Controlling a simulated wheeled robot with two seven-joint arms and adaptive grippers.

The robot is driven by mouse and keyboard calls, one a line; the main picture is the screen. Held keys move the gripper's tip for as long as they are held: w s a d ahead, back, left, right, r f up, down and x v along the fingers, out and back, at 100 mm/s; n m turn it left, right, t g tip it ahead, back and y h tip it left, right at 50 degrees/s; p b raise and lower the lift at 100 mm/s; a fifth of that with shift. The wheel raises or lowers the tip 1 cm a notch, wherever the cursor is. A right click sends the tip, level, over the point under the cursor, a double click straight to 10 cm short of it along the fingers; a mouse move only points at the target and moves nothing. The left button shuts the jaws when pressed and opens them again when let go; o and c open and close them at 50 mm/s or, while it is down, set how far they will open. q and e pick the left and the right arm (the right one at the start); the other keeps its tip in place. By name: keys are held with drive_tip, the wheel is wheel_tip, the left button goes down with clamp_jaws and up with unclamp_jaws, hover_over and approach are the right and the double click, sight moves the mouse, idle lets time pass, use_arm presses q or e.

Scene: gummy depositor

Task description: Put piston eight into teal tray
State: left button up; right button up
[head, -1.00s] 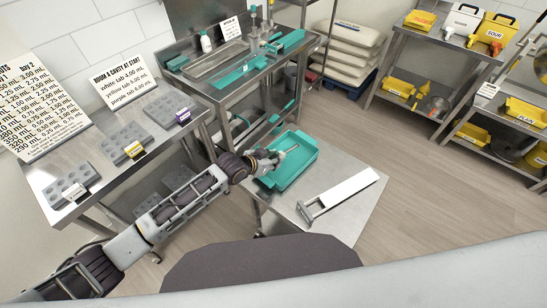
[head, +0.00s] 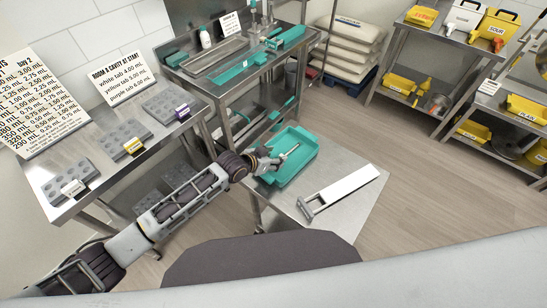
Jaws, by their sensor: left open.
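The teal tray (head: 304,162) sits on the steel cart top in the middle of the head view. A thin metallic piston (head: 291,152) shows over the inside of the tray, slanting up to the right. I cannot tell whether it lies on the tray floor or is just above it, and I cannot read any number on it. My left gripper (head: 277,160) is open at the tray's left side, with its fingers over the tray and close to the piston's near end. My right gripper is not in view.
A white strip-like plate with a metal end bracket (head: 341,193) lies on the cart right of the tray. A steel bench (head: 235,76) with teal parts stands behind. Cavity moulds (head: 122,140) sit on the left table. Open floor lies to the right.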

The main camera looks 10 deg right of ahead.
use_arm(q)
drive_tip(key=shift+s+a, duration=0.1)
drive_tip(key=v, duration=1.1)
drive_tip(key=shift+s+a+r, duration=0.15)
drive_tip(key=shift+s+r, duration=0.05)
drive_tip(key=shift+r, duration=0.15)
idle(0.7)
idle(0.7)
